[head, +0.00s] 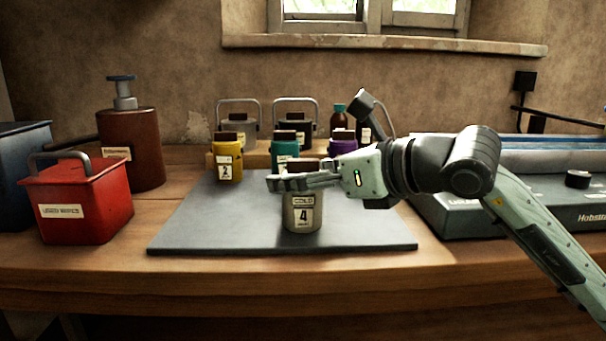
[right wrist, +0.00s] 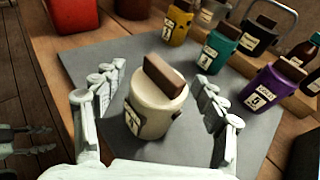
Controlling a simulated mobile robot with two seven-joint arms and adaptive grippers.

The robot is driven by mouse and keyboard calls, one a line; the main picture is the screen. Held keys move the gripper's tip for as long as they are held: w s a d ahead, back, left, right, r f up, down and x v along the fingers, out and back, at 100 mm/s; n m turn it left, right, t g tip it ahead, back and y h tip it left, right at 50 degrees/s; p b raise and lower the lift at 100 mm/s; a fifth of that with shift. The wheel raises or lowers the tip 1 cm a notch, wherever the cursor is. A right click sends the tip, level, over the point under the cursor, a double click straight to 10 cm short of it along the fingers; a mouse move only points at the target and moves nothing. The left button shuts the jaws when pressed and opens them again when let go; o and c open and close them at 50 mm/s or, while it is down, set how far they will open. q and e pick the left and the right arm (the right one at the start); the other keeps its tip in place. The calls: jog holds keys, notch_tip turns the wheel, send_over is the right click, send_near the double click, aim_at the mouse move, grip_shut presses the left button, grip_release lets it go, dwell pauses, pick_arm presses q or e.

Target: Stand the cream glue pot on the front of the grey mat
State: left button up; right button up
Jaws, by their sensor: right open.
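The cream glue pot (head: 303,214), with a brown block handle on its lid and a label reading 4, stands upright on the front part of the grey mat (head: 190,238). My right gripper (head: 290,181) is at the pot's lid height in the head view. In the right wrist view the pot (right wrist: 153,112) sits between the two open fingers of the right gripper (right wrist: 160,97), with a gap on each side. My left gripper (right wrist: 25,140) shows only as a pale, dark shape at the left edge of the right wrist view; its jaws are unclear.
A red bin (head: 85,205) and a brown pump bottle (head: 133,150) are left. A grey-green machine (head: 480,215) is right. The mat's left front is clear.

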pick_arm(q)
jog(key=w+d+r+t+h+b, duration=0.1)
jog(key=w+d+r+t, duration=0.2)
jog(key=w+d, duration=0.1)
jog(key=shift+h, duration=0.3)
pick_arm(e)
jog(key=v, duration=1.2)
pick_arm(q)
jog(key=shift+w, duration=0.1)
pick_arm(e)
jog(key=shift+r, duration=0.1)
